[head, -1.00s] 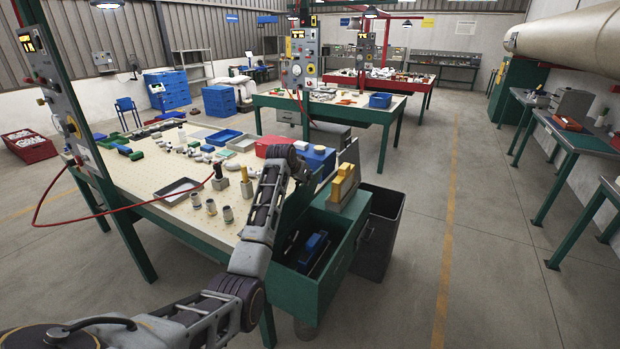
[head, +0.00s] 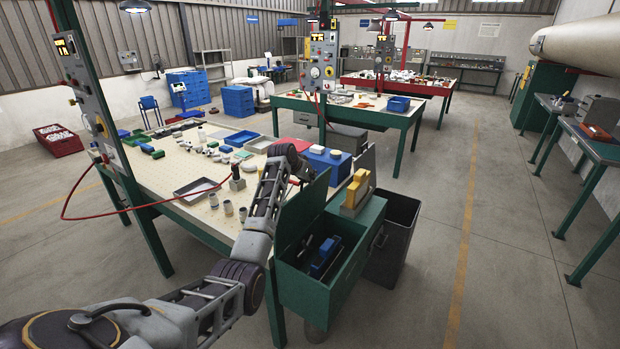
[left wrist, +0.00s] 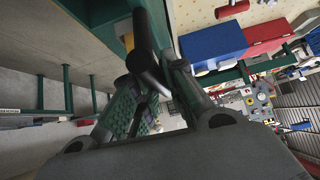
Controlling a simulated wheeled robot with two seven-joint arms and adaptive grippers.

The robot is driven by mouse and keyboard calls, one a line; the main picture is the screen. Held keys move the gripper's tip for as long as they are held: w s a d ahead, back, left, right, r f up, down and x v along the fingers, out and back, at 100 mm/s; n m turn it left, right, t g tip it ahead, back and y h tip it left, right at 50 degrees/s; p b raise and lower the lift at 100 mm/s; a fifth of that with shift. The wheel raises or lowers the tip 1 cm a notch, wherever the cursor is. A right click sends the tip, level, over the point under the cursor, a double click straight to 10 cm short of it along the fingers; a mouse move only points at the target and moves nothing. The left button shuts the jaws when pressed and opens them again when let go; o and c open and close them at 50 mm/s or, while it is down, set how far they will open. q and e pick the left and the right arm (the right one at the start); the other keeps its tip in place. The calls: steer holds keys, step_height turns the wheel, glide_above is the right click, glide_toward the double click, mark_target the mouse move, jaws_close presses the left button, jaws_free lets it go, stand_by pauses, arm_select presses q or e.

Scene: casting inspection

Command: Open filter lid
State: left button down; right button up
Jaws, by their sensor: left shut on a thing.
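The green filter box (head: 312,297) stands at the near right corner of the workbench. Its green lid (head: 303,212) is raised and stands steeply tilted on the left side of the opening. A blue part (head: 325,257) and dark pieces lie inside the box. My left gripper (head: 303,172) is at the lid's upper edge, shut on it; the fingertips are small and partly hidden by the hand. In the left wrist view the fingers (left wrist: 160,72) close around a dark edge or bar; the exact contact is unclear. My right gripper is not in view.
A yellow-topped tool (head: 358,188) stands on the green top right of the opening. A dark bin (head: 396,240) is beside it. A blue box (head: 328,160) stands behind the lid. Castings and a grey tray (head: 197,190) lie on the workbench (head: 165,165).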

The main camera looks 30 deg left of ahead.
arm_select(q)
steer(key=shift+a, duration=0.1)
steer(key=c, duration=1.5)
jaws_free()
steer(key=shift+o, duration=0.2)
steer(key=shift+s, duration=0.1)
steer(key=shift+r, duration=0.1)
steer(key=v, duration=1.1)
steer(key=shift+s+r, duration=0.15)
steer(key=shift+s, duration=0.1)
